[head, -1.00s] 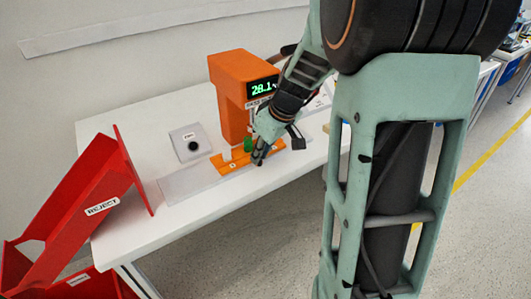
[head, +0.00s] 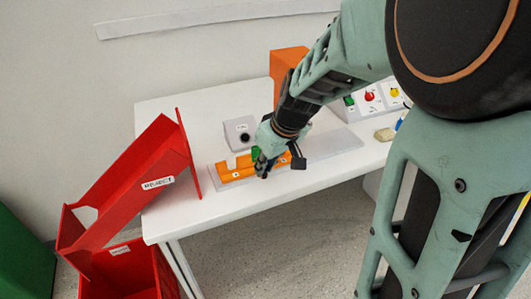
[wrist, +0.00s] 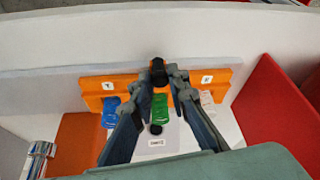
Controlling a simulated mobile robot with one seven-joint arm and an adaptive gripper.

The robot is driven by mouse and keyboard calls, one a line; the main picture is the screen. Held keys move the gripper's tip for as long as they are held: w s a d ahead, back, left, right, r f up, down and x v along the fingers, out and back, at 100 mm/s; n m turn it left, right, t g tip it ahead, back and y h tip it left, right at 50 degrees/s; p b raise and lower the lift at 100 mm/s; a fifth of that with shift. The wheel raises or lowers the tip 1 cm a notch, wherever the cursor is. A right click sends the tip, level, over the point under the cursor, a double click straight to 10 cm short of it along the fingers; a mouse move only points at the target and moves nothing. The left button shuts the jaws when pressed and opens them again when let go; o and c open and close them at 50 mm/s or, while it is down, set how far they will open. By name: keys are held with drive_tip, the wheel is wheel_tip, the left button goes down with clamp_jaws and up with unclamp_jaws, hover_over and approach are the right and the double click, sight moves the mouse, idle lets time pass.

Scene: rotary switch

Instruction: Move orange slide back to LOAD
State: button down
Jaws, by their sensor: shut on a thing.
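The orange slide (head: 236,173) sits on a pale grey rail (head: 340,142) at the table's front, at the rail's left end near the red chute. In the wrist view the slide (wrist: 100,90) carries small white labels and a black knob (wrist: 158,72) midway along. My gripper (head: 263,172) is shut on that knob; its fingertips (wrist: 172,75) flank it in the wrist view. A blue piece (wrist: 110,112), a green piece (wrist: 159,107) and a white piece stand at the slide. No LOAD marking is readable.
A red REJECT chute (head: 140,190) stands left of the rail, above a red bin (head: 125,270). A grey plate with a black knob (head: 240,133) lies behind the slide. The orange machine (head: 288,62) is partly hidden by my arm. A button panel (head: 370,98) is at right.

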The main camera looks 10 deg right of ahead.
drive_tip(key=shift+s+a, duration=0.1)
drive_tip(key=shift+a, duration=0.15)
drive_tip(key=c, duration=1.8)
unclamp_jaws()
drive_tip(key=shift+a, duration=0.1)
drive_tip(key=shift+c, duration=0.2)
drive_tip(key=shift+r, duration=0.2)
drive_tip(key=v, duration=0.7)
drive_tip(key=shift+d+r, duration=0.1)
drive_tip(key=shift+d, duration=0.15)
